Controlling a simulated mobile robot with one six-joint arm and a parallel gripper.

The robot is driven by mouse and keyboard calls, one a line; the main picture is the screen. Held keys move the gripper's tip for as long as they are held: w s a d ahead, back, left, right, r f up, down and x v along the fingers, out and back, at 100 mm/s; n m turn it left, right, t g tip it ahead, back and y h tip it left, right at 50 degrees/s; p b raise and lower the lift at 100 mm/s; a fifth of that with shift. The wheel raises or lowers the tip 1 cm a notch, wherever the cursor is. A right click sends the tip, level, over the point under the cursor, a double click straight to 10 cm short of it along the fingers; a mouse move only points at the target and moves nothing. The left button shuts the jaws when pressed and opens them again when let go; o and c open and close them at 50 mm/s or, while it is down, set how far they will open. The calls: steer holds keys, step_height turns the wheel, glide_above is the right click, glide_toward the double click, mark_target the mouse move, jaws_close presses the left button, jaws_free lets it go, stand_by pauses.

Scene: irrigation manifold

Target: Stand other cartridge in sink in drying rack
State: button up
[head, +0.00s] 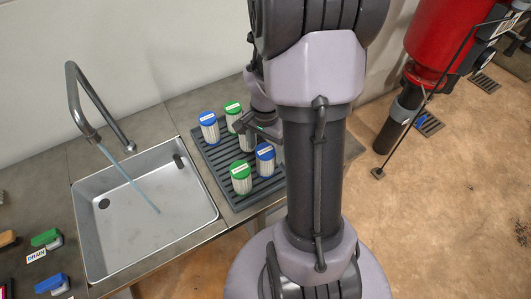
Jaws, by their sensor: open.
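The grey drying rack (213,160) stands right of the sink. Several white ribbed cartridges stand upright in it: a blue-capped one (210,131) at back left, a green-capped one (233,108) at the back, a blue-capped one (265,155) at the right and a green-capped one (241,183) in front. Another ribbed cartridge (246,143) is partly hidden by my gripper (243,125). My gripper is open above the rack among the cartridges; whether it touches one is unclear. The metal sink (135,235) shows no cartridge in its basin.
A curved faucet (73,90) pours a thin blue stream into the sink. Green-capped (46,238) and blue-capped (51,284) items lie on the left counter by a DRAIN label (36,256). A red tank (443,40) stands at the right; the floor (450,220) before it is open.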

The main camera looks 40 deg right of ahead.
step_height(320, 180, up, 6)
steer(key=shift+r+p, duration=0.25)
steer(key=shift+p, duration=0.65)
steer(key=w+a+r+n+t, duration=0.15)
steer(key=a+r+n, duration=0.25)
steer(key=a+r, duration=0.55)
steer(key=s+a+r+n+t+y, duration=0.1)
steer(key=s+a+r+n+t, duration=0.1)
steer(key=a, duration=0.5)
steer(key=s+a+r+n+t+y, duration=0.1)
steer(key=s+a+r+n+t, duration=0.1)
steer(key=s+a+r+n, duration=0.3)
steer(key=s+a, duration=0.1)
steer(key=a, duration=0.2)
steer(key=shift+s+r, duration=0.3)
steer(key=shift+s, duration=0.1)
